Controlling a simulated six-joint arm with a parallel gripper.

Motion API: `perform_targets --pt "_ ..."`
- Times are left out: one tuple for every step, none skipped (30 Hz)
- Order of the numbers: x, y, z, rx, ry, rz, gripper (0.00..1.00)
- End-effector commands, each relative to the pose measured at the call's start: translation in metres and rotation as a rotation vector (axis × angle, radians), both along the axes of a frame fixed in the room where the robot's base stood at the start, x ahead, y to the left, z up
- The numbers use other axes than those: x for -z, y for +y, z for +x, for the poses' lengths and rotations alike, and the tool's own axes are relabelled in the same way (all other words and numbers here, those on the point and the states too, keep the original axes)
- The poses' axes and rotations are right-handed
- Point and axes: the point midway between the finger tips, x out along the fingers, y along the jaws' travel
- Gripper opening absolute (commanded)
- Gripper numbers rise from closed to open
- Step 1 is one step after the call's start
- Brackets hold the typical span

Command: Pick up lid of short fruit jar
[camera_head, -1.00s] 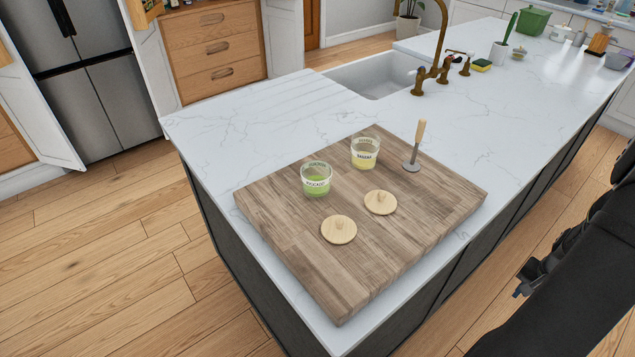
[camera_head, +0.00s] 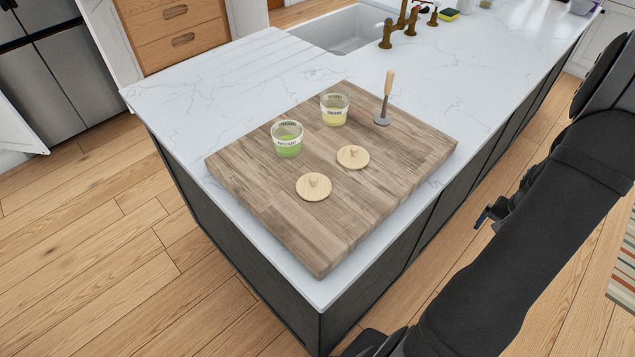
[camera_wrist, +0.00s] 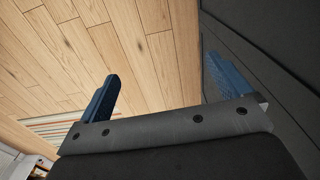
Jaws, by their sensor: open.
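Two round wooden lids with small knobs lie flat on a cutting board: a left lid (camera_head: 314,188) and a right lid (camera_head: 353,158). Behind them stand two open glass jars with printed labels, one with green contents (camera_head: 287,140) and one with pale yellow contents (camera_head: 334,110). They look similar in height; I cannot tell which is the short fruit jar or which lid is its own. My gripper (camera_head: 487,215) is beyond the counter's right side, away from the lids. In the wrist view my gripper (camera_wrist: 166,84) has its blue fingers spread, empty, with floor and a dark panel ahead.
The wooden cutting board (camera_head: 260,190) lies on the white marble counter (camera_head: 215,85). A wood-handled tool (camera_head: 386,97) stands at its back right. A sink (camera_head: 345,32) and brass faucet (camera_head: 400,25) are behind. The front of the board is clear.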

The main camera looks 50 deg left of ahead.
Motion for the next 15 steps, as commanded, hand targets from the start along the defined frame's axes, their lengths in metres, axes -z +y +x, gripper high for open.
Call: perform_targets --pt "-0.016 0.011 0.007 -0.049 -0.016 0.001 0.95" --pt "-0.027 0.018 0.011 -0.087 -0.022 0.0 0.95" --pt "-0.044 0.031 0.016 -0.15 -0.031 0.0 0.95" --pt "-0.06 0.042 0.02 -0.206 -0.04 -0.001 0.95" --pt "-0.077 0.054 0.023 -0.267 -0.048 -0.001 0.95" --pt "-0.102 0.072 0.025 -0.353 -0.06 -0.001 0.95" --pt "-0.121 0.087 0.025 -0.421 -0.067 -0.002 0.95" --pt "-0.14 0.102 0.024 -0.489 -0.074 -0.003 0.95" --pt "-0.164 0.123 0.018 -0.578 -0.081 -0.004 0.95" --pt "-0.179 0.138 0.013 -0.637 -0.084 -0.004 0.95" --pt "-0.192 0.152 0.007 -0.687 -0.084 -0.003 0.95" --pt "-0.207 0.171 -0.003 -0.748 -0.084 -0.003 0.95" --pt "-0.216 0.184 -0.011 -0.789 -0.082 -0.002 0.95" --pt "-0.224 0.196 -0.019 -0.825 -0.081 -0.001 0.95" --pt "-0.233 0.213 -0.032 -0.87 -0.078 0.001 0.95"
